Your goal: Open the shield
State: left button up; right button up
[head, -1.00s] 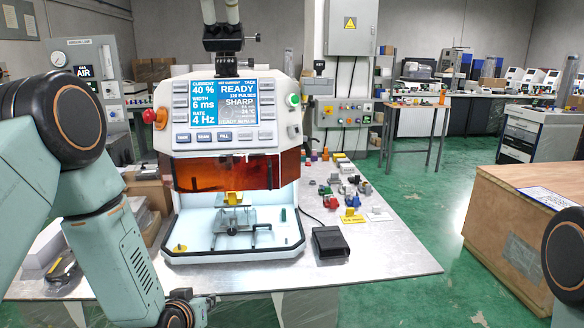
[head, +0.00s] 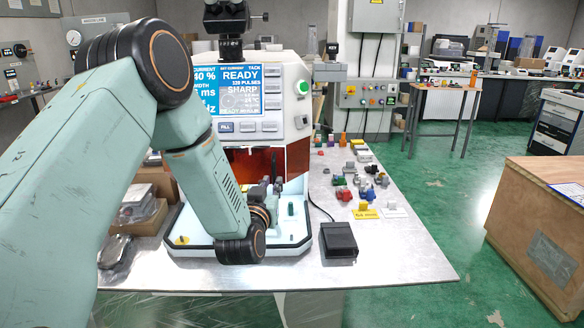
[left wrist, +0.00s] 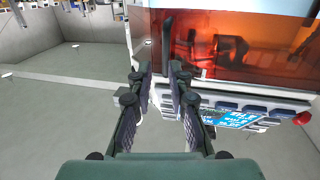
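The shield (head: 244,162) is an orange see-through panel across the machine's front, below the screen. In the head view my left arm hides part of it. In the left wrist view the shield (left wrist: 240,45) fills the upper right, with a dark upright bar (left wrist: 167,42) at its left part. My left gripper (left wrist: 160,70) is open, its fingers apart with a gap between them, and the bar's end shows just beyond the fingertips. I cannot tell if they touch. In the head view the left gripper (head: 268,187) is in front of the shield, partly hidden by my wrist. My right gripper is out of view.
The machine's screen and button panel (head: 245,95) sit above the shield. A black pedal box (head: 338,240) and several small coloured parts stand on the metal table (head: 400,262) to the right. A wooden crate (head: 535,215) stands farther right, with green floor between.

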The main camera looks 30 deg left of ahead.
aim_at(273, 171)
pick_arm(q)
jog(key=shift+w+a, duration=0.35)
jog(key=shift+a, duration=0.3)
jog(key=shift+w+a+r, duration=0.25)
jog(key=shift+w+r, duration=0.15)
jog(key=shift+w, duration=0.2)
jog(key=x, duration=0.5)
jog(key=shift+f, duration=0.3)
jog(key=shift+s+d+r, duration=0.2)
jog(key=shift+d+r, duration=0.05)
jog(key=shift+r, duration=0.15)
jog(key=shift+w+a+f, duration=0.25)
jog(key=shift+w+f, duration=0.05)
grip_shut()
jog(key=shift+s+d+r, duration=0.1)
jog(key=shift+s, duration=0.05)
